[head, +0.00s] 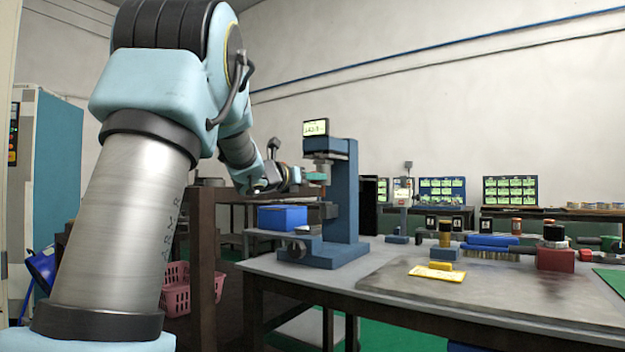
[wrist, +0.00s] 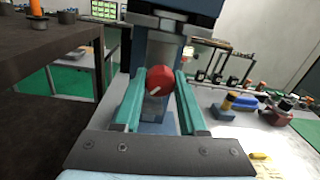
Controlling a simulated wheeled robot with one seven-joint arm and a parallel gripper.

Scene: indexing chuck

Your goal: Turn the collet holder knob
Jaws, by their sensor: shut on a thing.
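A round red knob (wrist: 160,80) with a short white mark sits between the two teal fingers of my gripper (wrist: 158,76) in the wrist view. The fingers are shut on it, one on each side. Behind the knob is the grey column of a blue machine (head: 343,190). In the head view, my gripper (head: 314,177) reaches in from the left to the upper front of this machine, below its small display (head: 316,128). The knob cannot be made out in the head view.
A blue bin (head: 282,217) stands left of the machine. A dark shelf (wrist: 50,60) stands left in the wrist view.

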